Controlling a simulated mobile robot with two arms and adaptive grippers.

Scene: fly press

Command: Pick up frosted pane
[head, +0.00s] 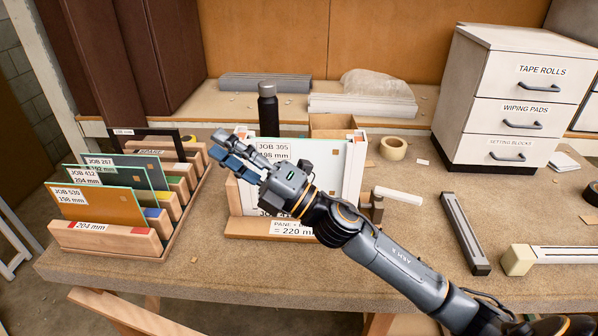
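A pale, whitish pane (325,160) with a green edge stands upright in a wooden holder at the middle of the bench. Its label reads JOB 305; it looks like the frosted pane, but I cannot be sure. My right gripper (222,148) is in front of its left part, fingers pointing left, hiding some of the pane and label. Its two fingers look apart, with nothing seen between them. I cannot tell how far it is from the pane. Several labelled panes, including JOB 530 (98,204), stand in a slotted rack at left. My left gripper is not in view.
A dark bottle (268,108) stands behind the holder. A white drawer cabinet (505,95) is at back right. The bench between rack and holder is narrow but clear.

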